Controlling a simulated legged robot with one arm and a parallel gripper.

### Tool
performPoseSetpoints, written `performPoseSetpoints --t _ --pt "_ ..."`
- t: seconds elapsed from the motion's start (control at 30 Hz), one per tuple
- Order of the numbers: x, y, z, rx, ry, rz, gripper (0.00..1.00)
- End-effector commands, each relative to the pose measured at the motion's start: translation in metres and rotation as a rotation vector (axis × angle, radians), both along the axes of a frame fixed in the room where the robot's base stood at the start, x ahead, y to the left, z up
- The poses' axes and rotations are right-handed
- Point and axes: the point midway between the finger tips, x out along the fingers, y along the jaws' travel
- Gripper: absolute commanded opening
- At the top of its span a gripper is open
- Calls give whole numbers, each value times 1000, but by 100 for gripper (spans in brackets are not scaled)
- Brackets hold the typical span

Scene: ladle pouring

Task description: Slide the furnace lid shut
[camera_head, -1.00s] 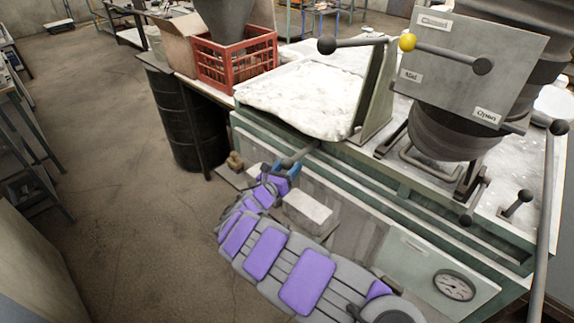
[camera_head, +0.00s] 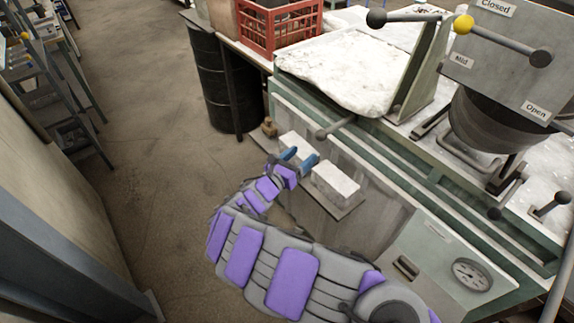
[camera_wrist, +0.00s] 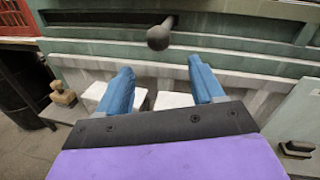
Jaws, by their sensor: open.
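The furnace has a whitish, crusted slab (camera_head: 335,75) on top; I take this to be the lid, but cannot tell for sure. A short grey handle with a round knob (camera_head: 335,127) sticks out of the furnace front, just under the slab's front edge. The knob also shows in the wrist view (camera_wrist: 158,38), beyond and above the fingers. My gripper (camera_head: 299,157) is open and empty, with blue fingers apart. It is below and left of the knob in the head view and does not touch it. The fingers show in the wrist view (camera_wrist: 160,72) too.
Pale blocks (camera_head: 336,178) lie on a low ledge at the furnace front, close to my gripper. A black drum (camera_head: 224,85) and a red crate (camera_head: 280,28) stand to the left. A crucible with a lever plate (camera_head: 505,50) stands right.

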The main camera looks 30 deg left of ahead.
Motion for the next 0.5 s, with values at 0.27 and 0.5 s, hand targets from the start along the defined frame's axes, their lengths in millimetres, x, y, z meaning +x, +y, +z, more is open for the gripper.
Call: performPoseSetpoints --t 0.27,0.5 --pt "-46 9 0 0 3 0 67" --pt "-58 11 -1 1 4 -1 67"
